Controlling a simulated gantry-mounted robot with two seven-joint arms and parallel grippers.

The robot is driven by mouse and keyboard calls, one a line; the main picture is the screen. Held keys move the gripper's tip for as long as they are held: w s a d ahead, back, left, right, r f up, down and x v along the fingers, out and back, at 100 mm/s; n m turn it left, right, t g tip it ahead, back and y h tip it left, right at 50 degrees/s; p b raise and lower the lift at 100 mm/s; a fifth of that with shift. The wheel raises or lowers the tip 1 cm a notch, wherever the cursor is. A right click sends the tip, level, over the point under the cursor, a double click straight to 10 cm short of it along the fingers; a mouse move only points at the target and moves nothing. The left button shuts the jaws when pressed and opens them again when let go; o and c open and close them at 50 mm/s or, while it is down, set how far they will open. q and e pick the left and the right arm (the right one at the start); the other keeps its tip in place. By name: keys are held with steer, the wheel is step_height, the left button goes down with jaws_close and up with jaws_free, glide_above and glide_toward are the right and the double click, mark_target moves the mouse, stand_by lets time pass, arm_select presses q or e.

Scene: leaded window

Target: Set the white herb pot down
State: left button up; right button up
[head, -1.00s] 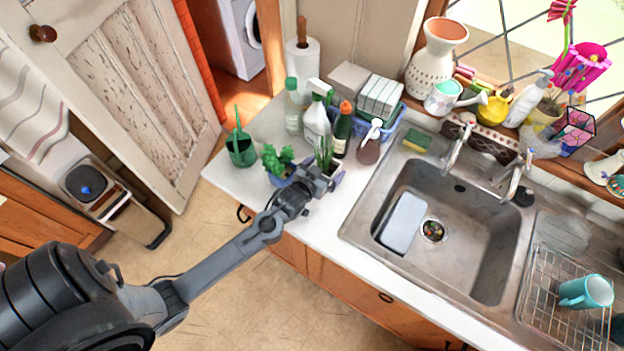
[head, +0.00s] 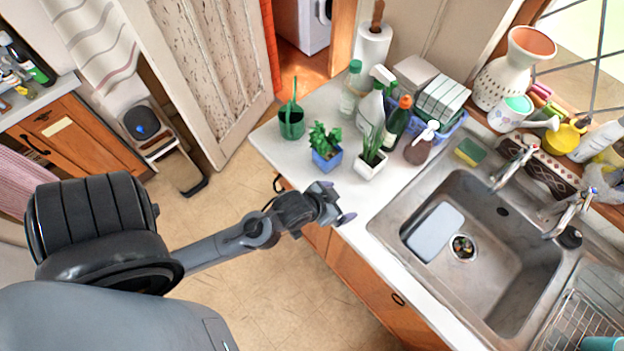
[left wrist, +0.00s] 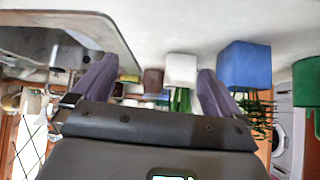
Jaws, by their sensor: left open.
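The white herb pot (head: 369,170) stands upright on the counter (head: 360,213) with thin green leaves rising from it. It also shows, upside down, in the left wrist view (left wrist: 181,70). My left gripper (head: 342,207) is open and empty near the counter's front edge, in front of the pot and apart from it. In the left wrist view its two fingers (left wrist: 155,80) are spread wide, with a gap between them and the pot. My right gripper is in neither view.
A blue pot with a leafy plant (head: 327,158) stands left of the white pot. Bottles, including a dark green one (head: 396,124), stand behind. The sink (head: 480,250) is to the right.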

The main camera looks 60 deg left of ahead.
arm_select(q)
steer(key=s+d+r+m+g, duration=0.1)
steer(key=s+g, duration=0.4)
steer(key=s, duration=0.6)
steer(key=shift+d+m+h, duration=0.3)
steer(key=shift+d+m, duration=0.3)
steer(key=shift+d, duration=0.5)
steer(key=shift+w+r, duration=0.1)
